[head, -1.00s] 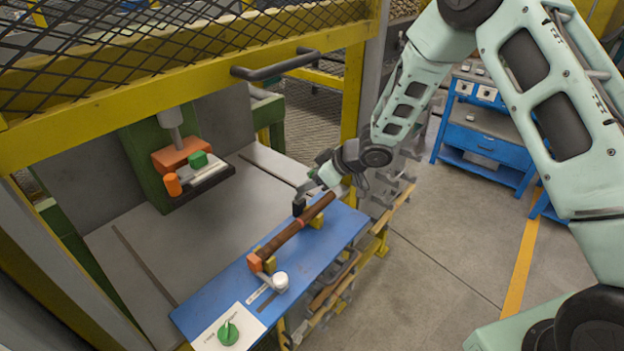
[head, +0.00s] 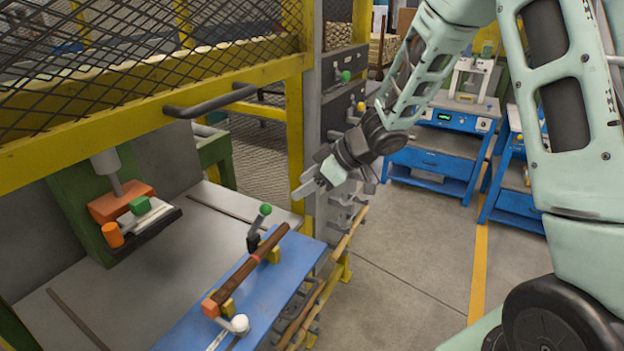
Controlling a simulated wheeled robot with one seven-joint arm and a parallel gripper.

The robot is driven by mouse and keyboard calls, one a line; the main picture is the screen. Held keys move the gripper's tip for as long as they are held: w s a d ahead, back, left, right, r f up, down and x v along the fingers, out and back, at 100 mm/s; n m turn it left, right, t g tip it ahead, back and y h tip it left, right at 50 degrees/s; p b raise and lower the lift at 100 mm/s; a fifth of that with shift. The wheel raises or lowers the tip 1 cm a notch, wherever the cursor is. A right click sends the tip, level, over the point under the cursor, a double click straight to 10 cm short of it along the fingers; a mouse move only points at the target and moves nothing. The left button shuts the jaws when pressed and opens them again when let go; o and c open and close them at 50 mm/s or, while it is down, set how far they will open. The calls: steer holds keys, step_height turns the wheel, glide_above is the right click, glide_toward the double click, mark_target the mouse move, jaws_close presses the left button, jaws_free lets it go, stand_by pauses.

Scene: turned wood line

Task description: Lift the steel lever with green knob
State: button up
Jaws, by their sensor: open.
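The steel lever with green knob (head: 259,221) stands on the blue bench beside the far end of a brown turned wood bar (head: 248,270). It rises from a dark base and leans a little to the right, its knob at the top. My gripper (head: 304,188) is open and empty, up and to the right of the knob in the picture, apart from it. The fingers point left; the gap between them is hard to see.
The blue bench top (head: 262,294) also carries a white knob (head: 240,323). A yellow frame (head: 150,112) with mesh and a black handle (head: 210,101) stands at left. Another green knob (head: 346,76) sits on a grey cabinet behind.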

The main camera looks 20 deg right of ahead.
steer(key=shift+v, duration=0.85)
steer(key=shift+s+a+f, duration=0.1)
steer(key=shift+s+f, duration=0.05)
steer(key=shift+f, duration=0.25)
steer(key=c, duration=0.7)
steer(key=s+a+f+m+y+b, duration=0.1)
steer(key=f+m+y+b, duration=0.1)
steer(key=f+b, duration=0.1)
steer(key=s+a+f+m+y+b, duration=0.1)
steer(key=s+f+m+b, duration=0.1)
steer(key=f+b, duration=0.1)
steer(key=s+a+f+m+y+b, duration=0.2)
steer(key=f+b, duration=0.1)
steer(key=f, duration=0.2)
steer(key=shift+f+t+y, duration=0.2)
steer(key=shift+t+y, duration=0.1)
jaws_close()
steer(key=m+t+b, duration=1)
steer(key=m+t, duration=0.2)
steer(key=m, duration=0.4)
glide_toward(271, 212)
steer(key=shift+h, duration=0.4)
steer(key=p+x, duration=0.5)
steer(key=shift+w+a+r, duration=0.1)
steer(key=shift+r, duration=0.1)
steer(key=shift+w+a+r, duration=0.1)
steer(key=shift+w+a, duration=0.25)
steer(key=shift+w, duration=0.25)
